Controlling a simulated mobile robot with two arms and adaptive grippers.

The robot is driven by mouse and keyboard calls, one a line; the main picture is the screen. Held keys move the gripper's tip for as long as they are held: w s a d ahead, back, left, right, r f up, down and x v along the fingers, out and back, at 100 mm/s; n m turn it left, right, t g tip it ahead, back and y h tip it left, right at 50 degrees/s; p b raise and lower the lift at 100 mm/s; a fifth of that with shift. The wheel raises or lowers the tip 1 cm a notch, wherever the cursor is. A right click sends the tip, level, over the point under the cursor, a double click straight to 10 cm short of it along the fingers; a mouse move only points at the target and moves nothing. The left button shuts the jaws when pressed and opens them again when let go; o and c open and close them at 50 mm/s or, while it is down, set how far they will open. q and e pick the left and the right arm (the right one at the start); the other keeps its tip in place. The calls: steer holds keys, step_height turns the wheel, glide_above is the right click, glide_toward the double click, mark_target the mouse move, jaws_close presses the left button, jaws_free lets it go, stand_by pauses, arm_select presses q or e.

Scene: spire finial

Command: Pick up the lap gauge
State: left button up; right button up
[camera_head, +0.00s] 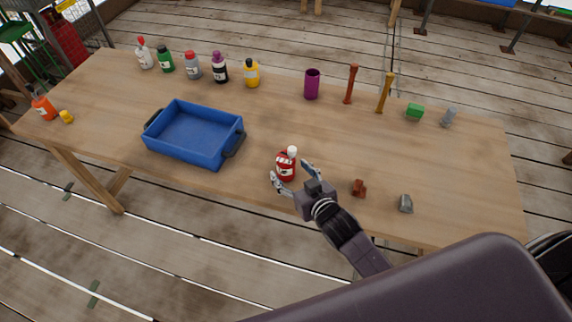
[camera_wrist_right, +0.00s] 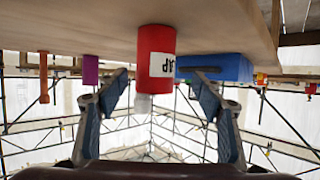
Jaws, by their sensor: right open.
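The lap gauge appears to be the red bottle (camera_head: 286,168) with a white cap, upright near the front edge of the table. In the right wrist view, which is upside down, the red bottle (camera_wrist_right: 153,48) has a white label whose visible letters look like "LAP". My right gripper (camera_head: 287,171) is open, with one finger on each side of the bottle. In the wrist view the gripper (camera_wrist_right: 160,76) shows a gap between each finger and the bottle. I cannot tell whether a finger touches it. My left gripper is not in view.
A blue tray (camera_head: 150,145) stands left of the bottle. Several bottles line the back, with a purple cup (camera_head: 312,84), a red post (camera_head: 351,84) and a yellow post (camera_head: 384,94). A brown block (camera_head: 359,188) and grey block (camera_head: 406,204) lie to the right.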

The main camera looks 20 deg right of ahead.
steer(key=shift+d+p+x, duration=0.15)
steer(key=shift+p+x, duration=0.2)
steer(key=shift+x, duration=1)
steer(key=shift+d+p+x, duration=0.2)
steer(key=shift+p+x, duration=0.1)
steer(key=shift+x, duration=1.1)
steer(key=shift+f, duration=0.15)
steer(key=shift+c, duration=0.6)
steer(key=c, duration=1.3)
